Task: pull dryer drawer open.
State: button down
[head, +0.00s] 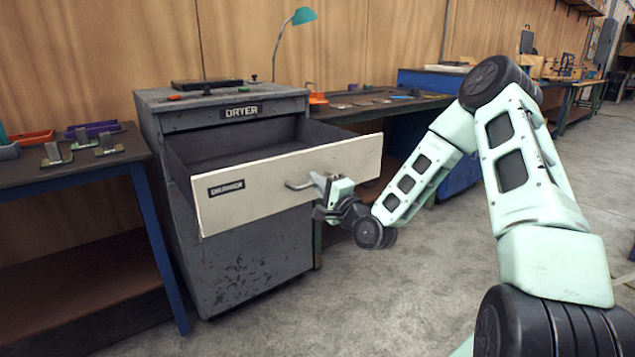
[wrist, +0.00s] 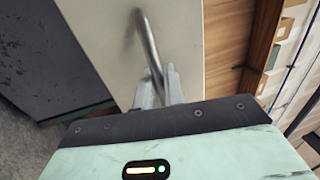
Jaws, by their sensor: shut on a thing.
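The dryer (head: 240,260) is a grey, scuffed cabinet labelled DRYER at the left of centre in the head view. Its drawer (head: 260,185), with a cream front labelled DRAWER, stands well out of the cabinet, and its inside looks empty. The metal bar handle (head: 298,185) is on the right part of the drawer front. My gripper (head: 320,182) is shut on the handle. In the wrist view the handle (wrist: 149,45) runs down between the fingers (wrist: 160,88), against the pale drawer front (wrist: 185,30).
A blue-legged table (head: 85,170) with trays and small metal parts stands left of the dryer. A workbench (head: 365,105) with tools runs behind and to the right. A teal lamp (head: 303,16) rises behind the dryer. The concrete floor (head: 300,310) in front is clear.

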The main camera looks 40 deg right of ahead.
jog(key=shift+s, duration=0.3)
jog(key=c, duration=1.6)
grip_release()
jog(key=shift+c, duration=0.2)
jog(key=s+f+p, duration=0.1)
jog(key=s+p, duration=0.2)
jog(key=s, duration=0.5)
jog(key=s+f+p, duration=0.2)
jog(key=s+p, duration=0.1)
jog(key=s, duration=0.6)
jog(key=shift+d+f+p, duration=0.25)
jog(key=shift+d+p, duration=0.05)
